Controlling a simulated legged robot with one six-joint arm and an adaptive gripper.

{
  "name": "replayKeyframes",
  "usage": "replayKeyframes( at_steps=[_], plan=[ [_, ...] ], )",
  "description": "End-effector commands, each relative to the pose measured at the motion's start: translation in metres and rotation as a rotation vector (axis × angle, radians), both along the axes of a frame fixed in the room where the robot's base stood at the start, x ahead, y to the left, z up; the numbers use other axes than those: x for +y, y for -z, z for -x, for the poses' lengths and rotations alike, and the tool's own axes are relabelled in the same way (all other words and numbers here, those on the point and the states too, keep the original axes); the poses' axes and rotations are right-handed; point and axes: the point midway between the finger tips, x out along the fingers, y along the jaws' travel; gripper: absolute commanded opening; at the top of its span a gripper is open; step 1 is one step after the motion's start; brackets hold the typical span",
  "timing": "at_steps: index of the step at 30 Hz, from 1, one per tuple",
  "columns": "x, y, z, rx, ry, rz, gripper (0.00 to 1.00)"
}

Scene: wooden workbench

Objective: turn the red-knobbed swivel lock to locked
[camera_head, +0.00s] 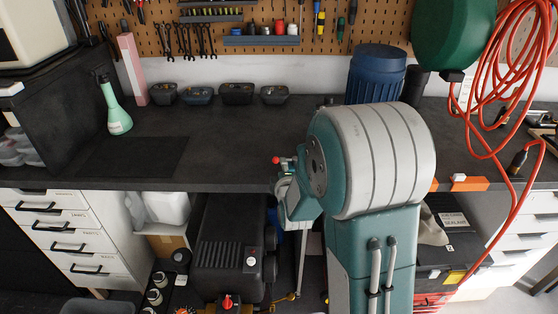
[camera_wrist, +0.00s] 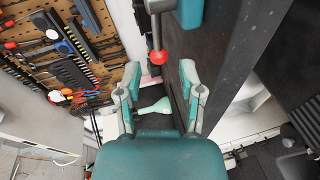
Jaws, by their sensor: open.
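The swivel lock's red knob (camera_wrist: 157,57) is a small ball on the end of a grey lever (camera_wrist: 156,30) in the wrist view. The lever comes from a grey mount at the top of that picture. My gripper (camera_wrist: 158,70) is open, with one teal and grey finger on each side of the picture. The knob shows in the gap near the fingertips, and neither finger is seen touching it. In the head view the red knob (camera_head: 276,160) shows at the bench's front edge, just above my gripper (camera_head: 287,188). My arm hides most of the lock there.
The dark workbench (camera_head: 240,140) has clear room left of my arm. A green bottle (camera_head: 117,110), several small bins (camera_head: 237,94) and a blue drum (camera_head: 375,74) stand on it. A black machine (camera_head: 225,245) is below. A red hose (camera_head: 490,90) hangs at right.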

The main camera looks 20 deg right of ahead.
Motion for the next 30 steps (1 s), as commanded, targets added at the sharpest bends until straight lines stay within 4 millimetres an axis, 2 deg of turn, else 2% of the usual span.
replayKeyframes(
  at_steps=[3,9,20,23,24,30],
  plan=[
    [-0.006,0.005,-0.021,0.0,0.001,0.0,0.49],
    [-0.012,0.009,-0.045,-0.001,0.001,0.0,0.49],
    [-0.014,0.01,-0.052,-0.002,0.001,0.001,0.49],
    [-0.014,0.01,-0.052,-0.002,0.001,0.001,0.09],
    [-0.014,0.01,-0.052,-0.001,0.001,0.0,0.0],
    [-0.013,0.011,-0.052,0.0,-0.001,0.001,0.0]
  ],
)
